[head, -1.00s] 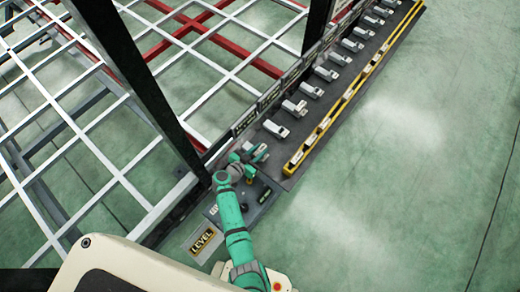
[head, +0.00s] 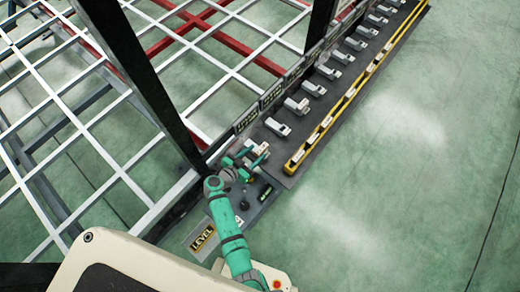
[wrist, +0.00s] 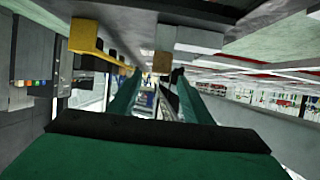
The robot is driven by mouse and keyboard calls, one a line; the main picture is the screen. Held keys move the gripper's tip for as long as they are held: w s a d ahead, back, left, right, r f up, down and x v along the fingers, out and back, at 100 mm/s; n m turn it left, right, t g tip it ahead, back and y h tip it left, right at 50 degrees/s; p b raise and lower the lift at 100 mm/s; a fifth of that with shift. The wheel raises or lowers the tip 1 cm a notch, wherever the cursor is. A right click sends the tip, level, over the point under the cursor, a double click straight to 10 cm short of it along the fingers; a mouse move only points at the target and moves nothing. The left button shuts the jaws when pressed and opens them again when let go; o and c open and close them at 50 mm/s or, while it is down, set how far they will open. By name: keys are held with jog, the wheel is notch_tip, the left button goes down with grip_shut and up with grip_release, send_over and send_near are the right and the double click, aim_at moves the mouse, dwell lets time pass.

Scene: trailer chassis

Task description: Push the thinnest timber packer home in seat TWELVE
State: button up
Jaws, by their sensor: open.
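My gripper (head: 258,155) is over the near end of a dark shelf (head: 290,150), close to the first pale grey block (head: 278,126) of a row. In the wrist view my gripper (wrist: 158,92) has its two green fingers apart, with no object clearly held between them. A small tan block (wrist: 162,63) shows just above and between the fingers; I cannot tell if it is a timber packer or if it touches anything. Seat TWELVE cannot be picked out, as the labels are too small to read. The thinnest packer cannot be told either.
A yellow rail (head: 345,105) with pale pieces runs along the shelf's outer edge. A dark post (head: 140,75) and a white grid frame (head: 75,130) stand to the left. A LEVEL plate (head: 203,238) lies near my arm. The green floor at right is clear.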

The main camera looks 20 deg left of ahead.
jog(key=v, duration=0.6)
jog(key=shift+w, duration=0.1)
dwell(0.4)
jog(key=s+d+f+n+g+y, duration=0.1)
jog(key=s+d+n+g+y, duration=0.15)
jog(key=s+d, duration=0.4)
jog(key=s+d+f+n+g+y, duration=0.1)
jog(key=s+d+y, duration=0.2)
jog(key=s, duration=0.7)
jog(key=s+d+r+t, duration=0.2)
jog(key=s+d+r, duration=0.1)
jog(key=r, duration=0.6)
jog(key=s+d+r+t, duration=0.2)
jog(key=s+d+r, duration=0.1)
jog(key=r, duration=0.7)
jog(key=s+d+r+t, duration=0.2)
jog(key=s+d+r, duration=0.1)
jog(key=r, duration=0.7)
jog(key=shift+s+d+r+h, duration=0.25)
jog(key=shift+d+h, duration=0.2)
jog(key=shift+d, duration=0.45)
